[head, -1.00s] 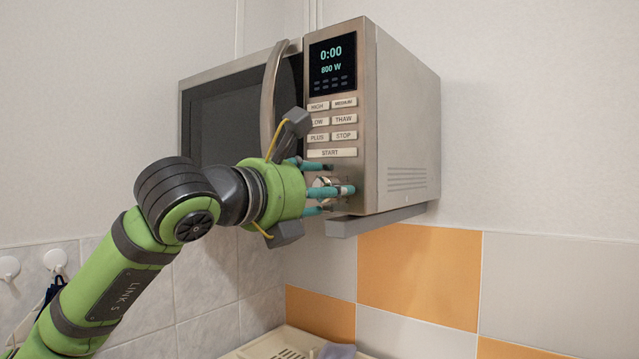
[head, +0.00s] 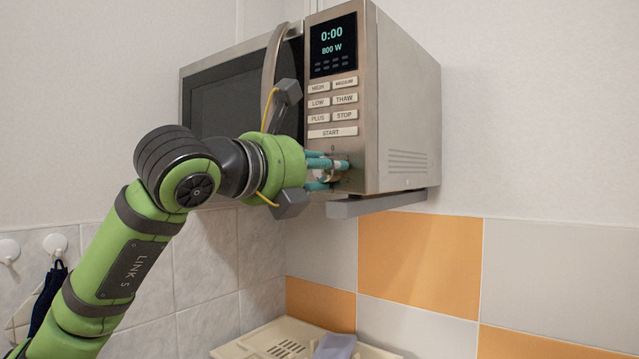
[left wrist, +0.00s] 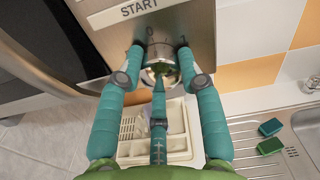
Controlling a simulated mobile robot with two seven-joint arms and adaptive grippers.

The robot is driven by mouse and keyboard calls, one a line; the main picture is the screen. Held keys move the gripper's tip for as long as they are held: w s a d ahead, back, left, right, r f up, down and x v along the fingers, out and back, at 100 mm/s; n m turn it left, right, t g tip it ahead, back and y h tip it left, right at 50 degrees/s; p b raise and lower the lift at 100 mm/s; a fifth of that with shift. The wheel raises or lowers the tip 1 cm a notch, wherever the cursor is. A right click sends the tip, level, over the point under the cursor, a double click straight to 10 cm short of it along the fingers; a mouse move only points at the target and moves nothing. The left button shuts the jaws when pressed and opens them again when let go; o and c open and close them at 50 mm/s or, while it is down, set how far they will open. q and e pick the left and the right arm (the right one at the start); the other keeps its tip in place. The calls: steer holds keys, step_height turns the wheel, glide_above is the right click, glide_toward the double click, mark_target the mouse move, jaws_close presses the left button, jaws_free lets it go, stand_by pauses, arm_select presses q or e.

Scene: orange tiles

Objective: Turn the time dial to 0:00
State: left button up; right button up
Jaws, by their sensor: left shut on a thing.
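The microwave (head: 405,110) hangs on the wall, and its display (head: 333,45) reads 0:00 and 800 W. The round metal time dial sits low on the control panel, below the START button (head: 333,132). It is mostly hidden by my fingers in the head view. In the left wrist view the dial (left wrist: 160,52) shows at the top middle, with a 0 and a 1 marked on the panel above it. My left gripper (head: 333,170) is shut on the dial, its teal fingers around it; it also shows in the left wrist view (left wrist: 160,75). My right gripper is not in view.
The door handle (head: 272,75) stands out close to my left wrist. A grey ledge (head: 375,204) is under the microwave. Below are a cream dish rack (head: 245,347) and, in the left wrist view, green sponges (left wrist: 270,146) by the sink.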

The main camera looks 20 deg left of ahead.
arm_select(q)
steer(key=n+b, duration=0.3)
steer(key=shift+d+f+n, duration=0.1)
steer(key=shift+f+n, duration=0.15)
steer(key=shift+n, duration=0.15)
steer(key=n+b, duration=0.4)
steer(key=n, duration=0.1)
steer(key=n+b, duration=0.1)
steer(key=n, duration=0.1)
steer(key=n+b, duration=0.1)
steer(key=n, duration=0.1)
steer(key=n+b, duration=0.1)
steer(key=n, duration=0.2)
steer(key=shift+r, duration=0.3)
steer(key=o, duration=1.1)
steer(key=shift+o, duration=0.2)
